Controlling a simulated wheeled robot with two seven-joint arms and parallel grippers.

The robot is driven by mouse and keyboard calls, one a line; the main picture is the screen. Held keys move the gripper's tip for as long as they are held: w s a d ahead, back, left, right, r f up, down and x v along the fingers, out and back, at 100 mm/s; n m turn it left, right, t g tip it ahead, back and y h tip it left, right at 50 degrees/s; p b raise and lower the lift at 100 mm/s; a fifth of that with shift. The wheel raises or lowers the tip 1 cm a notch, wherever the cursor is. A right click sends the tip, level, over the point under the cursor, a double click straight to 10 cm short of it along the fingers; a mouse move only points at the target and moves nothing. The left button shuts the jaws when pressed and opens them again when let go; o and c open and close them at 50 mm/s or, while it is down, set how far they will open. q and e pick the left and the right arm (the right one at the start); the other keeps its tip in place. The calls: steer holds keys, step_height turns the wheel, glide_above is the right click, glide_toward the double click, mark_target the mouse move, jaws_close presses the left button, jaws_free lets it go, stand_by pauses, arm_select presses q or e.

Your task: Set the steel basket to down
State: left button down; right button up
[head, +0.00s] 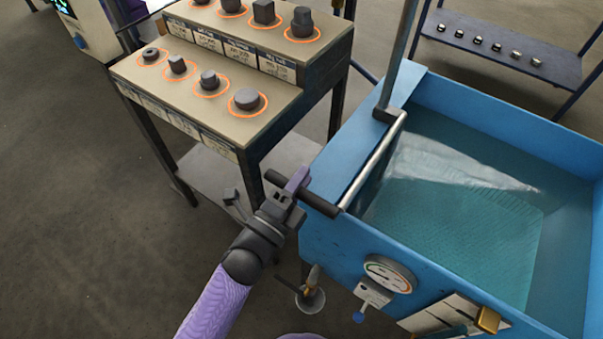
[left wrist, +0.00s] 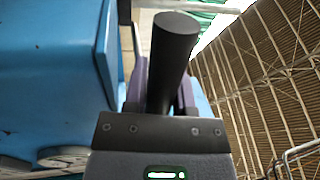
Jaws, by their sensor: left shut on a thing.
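The blue tank (head: 335,245) holds teal water at the right of the head view. A finely meshed area (head: 450,235) shows under the water; it may be the steel basket, but I cannot tell its edges or height clearly. A silver lever (head: 373,160) runs along the tank's near left rim from the foot of an upright post (head: 400,50). It ends in a black handle (head: 318,205). My left gripper (head: 293,188) is shut on this black handle, which also shows between the fingers in the left wrist view (left wrist: 172,55). My right gripper is out of view.
A stepped stand (head: 280,100) with several dark metal pieces in orange rings stands left of the tank. A dial gauge (head: 388,273) and a small valve (head: 310,298) are on the tank's front. A blue rack (head: 480,35) stands behind. Floor is clear at left.

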arm_select(q)
steer(key=shift+s+f, duration=0.2)
steer(key=shift+f, duration=0.45)
steer(key=shift+r, duration=0.1)
steer(key=c, duration=0.6)
jaws_free()
steer(key=shift+w+d, duration=0.1)
steer(key=shift+d, duration=0.1)
steer(key=shift+o, duration=0.8)
steer(key=shift+r, duration=0.1)
steer(key=shift+r+p, duration=0.3)
steer(key=shift+r, duration=0.05)
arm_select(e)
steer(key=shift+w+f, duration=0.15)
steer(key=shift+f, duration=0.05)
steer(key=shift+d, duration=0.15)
